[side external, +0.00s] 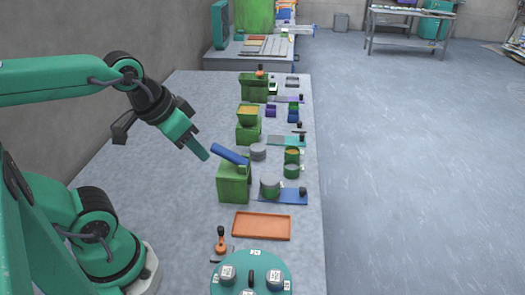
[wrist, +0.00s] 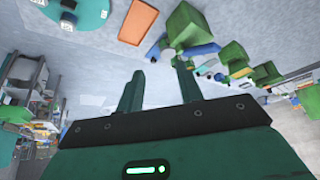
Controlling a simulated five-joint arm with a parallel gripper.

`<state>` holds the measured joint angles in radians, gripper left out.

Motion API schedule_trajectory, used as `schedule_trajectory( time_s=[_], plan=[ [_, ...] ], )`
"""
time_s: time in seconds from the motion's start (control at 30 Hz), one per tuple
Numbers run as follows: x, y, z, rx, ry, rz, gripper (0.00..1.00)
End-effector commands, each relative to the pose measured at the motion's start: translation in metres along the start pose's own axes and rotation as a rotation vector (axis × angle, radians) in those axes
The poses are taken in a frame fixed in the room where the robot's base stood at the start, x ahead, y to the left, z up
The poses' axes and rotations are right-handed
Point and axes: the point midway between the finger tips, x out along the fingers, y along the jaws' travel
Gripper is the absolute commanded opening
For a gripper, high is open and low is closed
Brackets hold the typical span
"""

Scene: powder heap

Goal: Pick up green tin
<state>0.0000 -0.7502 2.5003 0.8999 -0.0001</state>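Small green tins stand in the right-hand row on the table in the side view. One green tin (side external: 291,171) has a grey top, and just behind it stands another green tin with orange contents (side external: 292,156). I cannot tell which one the task means. My gripper (side external: 203,153) hangs in the air left of the row, tilted down to the right, apart from the tins. In the wrist view my gripper (wrist: 158,66) shows two spread fingers with nothing between them. Green shapes there are too small to tell apart as tins.
A green block (side external: 235,184) with a tilted blue bar (side external: 230,155) on top stands between my gripper and the tins. A grey tin (side external: 270,188) stands on a blue plate (side external: 291,196). An orange tray (side external: 262,226) lies in front. The table's left side is clear.

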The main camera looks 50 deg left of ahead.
Motion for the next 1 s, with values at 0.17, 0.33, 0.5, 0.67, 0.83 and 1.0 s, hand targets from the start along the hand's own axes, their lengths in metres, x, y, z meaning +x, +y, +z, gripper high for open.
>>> schedule_trajectory(
  time_s=[0.17, 0.33, 0.5, 0.67, 0.83, 1.0],
  plan=[
    [0.0, 0.0, -0.0001, 0.0, 0.0, 0.0, 0.36],
    [0.0, 0.0, -0.0001, 0.0, 0.0, 0.0, 0.36],
    [0.0, 0.0, -0.0001, 0.0, 0.0, 0.0, 0.58],
    [0.0, 0.0, -0.0001, 0.0, 0.0, 0.0, 0.75],
    [0.0, 0.0, -0.0001, 0.0, 0.0, 0.0, 0.75],
    [0.0009, -0.0001, -0.0028, 0.007, -0.006, 0.0, 0.75]
  ],
)
